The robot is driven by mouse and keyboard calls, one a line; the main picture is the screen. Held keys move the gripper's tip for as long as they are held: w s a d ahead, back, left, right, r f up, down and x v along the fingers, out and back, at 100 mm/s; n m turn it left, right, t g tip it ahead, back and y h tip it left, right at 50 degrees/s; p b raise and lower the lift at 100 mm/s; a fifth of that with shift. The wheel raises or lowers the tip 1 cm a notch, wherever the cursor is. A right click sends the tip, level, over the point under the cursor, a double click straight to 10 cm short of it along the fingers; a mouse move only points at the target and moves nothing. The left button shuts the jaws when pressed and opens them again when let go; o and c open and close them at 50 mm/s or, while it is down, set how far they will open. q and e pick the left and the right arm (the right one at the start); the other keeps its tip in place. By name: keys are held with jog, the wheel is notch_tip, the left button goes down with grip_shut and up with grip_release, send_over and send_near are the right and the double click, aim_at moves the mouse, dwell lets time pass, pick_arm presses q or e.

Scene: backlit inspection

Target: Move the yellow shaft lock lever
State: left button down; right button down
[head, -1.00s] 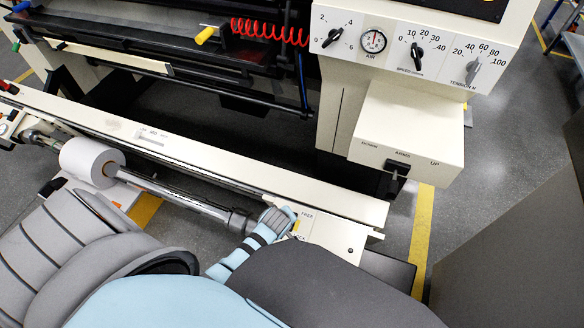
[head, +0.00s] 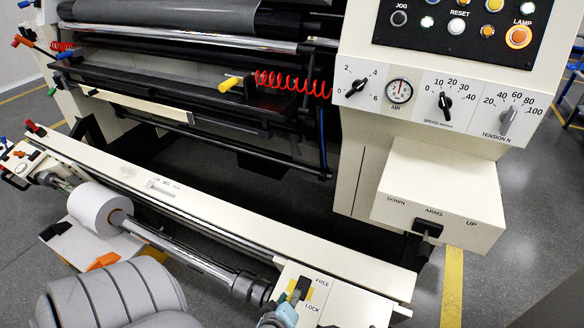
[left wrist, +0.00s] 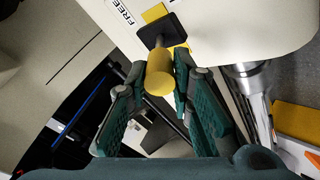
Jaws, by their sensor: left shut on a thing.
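The yellow shaft lock lever shows in the left wrist view as a yellow cylindrical knob (left wrist: 160,76) on a short stem from a black slotted plate. The word FREE is printed beside it. My left gripper (left wrist: 160,70) has its green-padded fingers on both sides of the knob and is shut on it. In the head view, my left gripper (head: 288,306) is at the bottom edge, by the cream plate (head: 345,308) marked FREE and LOCK. It hides most of the lever there. My right gripper is not in view.
A white roll (head: 96,207) sits on the steel shaft (head: 185,254) left of the lever plate. A long cream beam (head: 230,225) runs behind it. The cream ARMS switch box (head: 440,195) stands to the right, below the dial panel.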

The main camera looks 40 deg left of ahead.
pick_arm(q)
jog(key=c, duration=1.4)
grip_release()
jog(key=shift+f, duration=0.1)
notch_tip(320, 180, up, 10)
jog(key=shift+r, duration=0.1)
